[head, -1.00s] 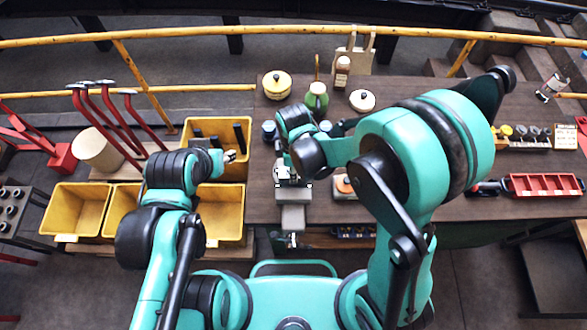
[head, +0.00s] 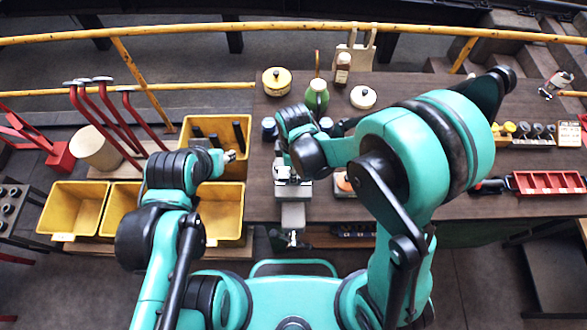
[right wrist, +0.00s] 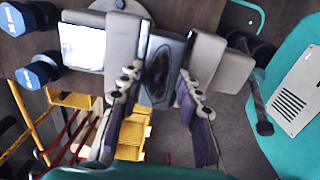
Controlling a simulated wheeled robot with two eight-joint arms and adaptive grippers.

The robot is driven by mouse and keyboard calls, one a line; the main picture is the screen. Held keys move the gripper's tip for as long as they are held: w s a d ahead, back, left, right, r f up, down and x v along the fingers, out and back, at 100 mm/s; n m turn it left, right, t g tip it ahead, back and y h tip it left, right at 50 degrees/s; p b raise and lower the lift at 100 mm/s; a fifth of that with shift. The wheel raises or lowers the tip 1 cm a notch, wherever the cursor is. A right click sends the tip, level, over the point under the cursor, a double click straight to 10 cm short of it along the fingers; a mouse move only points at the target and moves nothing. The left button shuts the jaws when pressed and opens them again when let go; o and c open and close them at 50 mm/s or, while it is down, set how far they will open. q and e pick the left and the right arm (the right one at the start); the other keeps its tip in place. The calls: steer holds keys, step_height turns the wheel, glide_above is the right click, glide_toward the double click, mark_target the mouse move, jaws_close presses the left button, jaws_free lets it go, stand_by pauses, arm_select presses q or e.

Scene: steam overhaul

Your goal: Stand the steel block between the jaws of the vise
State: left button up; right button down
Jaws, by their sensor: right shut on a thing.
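The grey vise (head: 293,214) stands at the front edge of the bench in the head view. In the right wrist view its two pale jaws (right wrist: 207,58) stand apart with the dark, shiny steel block (right wrist: 163,68) between them. My right gripper (right wrist: 157,88) is shut on the block, one purple-padded finger on each side. The block's lower end is hidden, so I cannot tell whether it rests on the vise. In the head view my right arm hides the block. My left gripper (head: 229,157) is over the yellow bins, its fingers too small to read.
Yellow bins (head: 76,208) stand left of the vise, one holding dark bars. Blue-capped jars (right wrist: 38,70) stand close to the vise. A red tray (head: 548,182) lies far right.

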steer(key=shift+f, duration=0.2)
steer(key=c, duration=1)
jaws_free()
steer(key=shift+r+p, duration=2.7)
steer(key=shift+r, duration=1.35)
steer(key=shift+f, duration=0.1)
